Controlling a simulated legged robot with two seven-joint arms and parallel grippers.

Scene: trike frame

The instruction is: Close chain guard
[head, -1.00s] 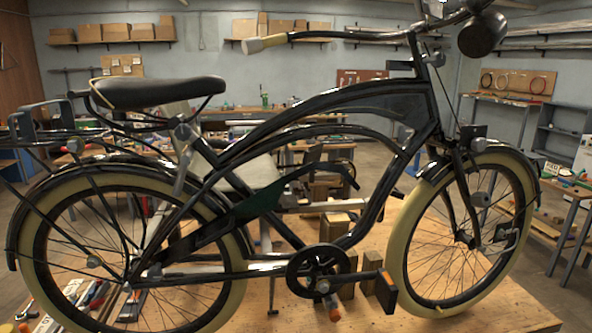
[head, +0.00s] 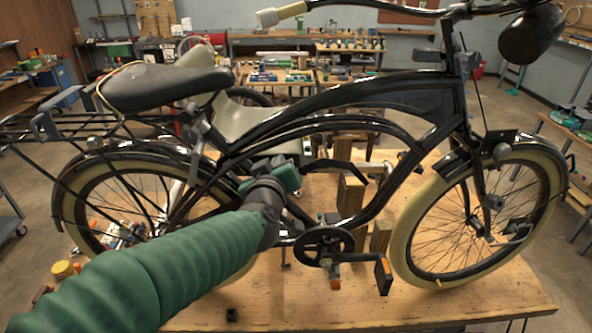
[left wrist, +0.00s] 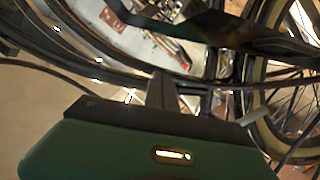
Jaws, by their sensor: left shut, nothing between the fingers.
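The bicycle's black chain guard (head: 335,163) is tilted up, its curved front end standing above and apart from the chainring (head: 322,246). Its middle and rear are hidden behind my left arm in the head view. A dark band in the upper right of the left wrist view (left wrist: 225,28) looks like part of it. My left gripper (head: 290,171), green and black, is beside the guard at the frame's middle. Its dark fingers (left wrist: 163,92) are shut and empty in the left wrist view. I cannot tell whether they touch the guard. My right gripper is out of view.
The bicycle stands on a wooden table (head: 290,300). The pedal (head: 383,274) sticks out towards me at the lower right of the chainring. Wooden blocks (head: 350,193) stand behind the frame. The table's front is mostly clear.

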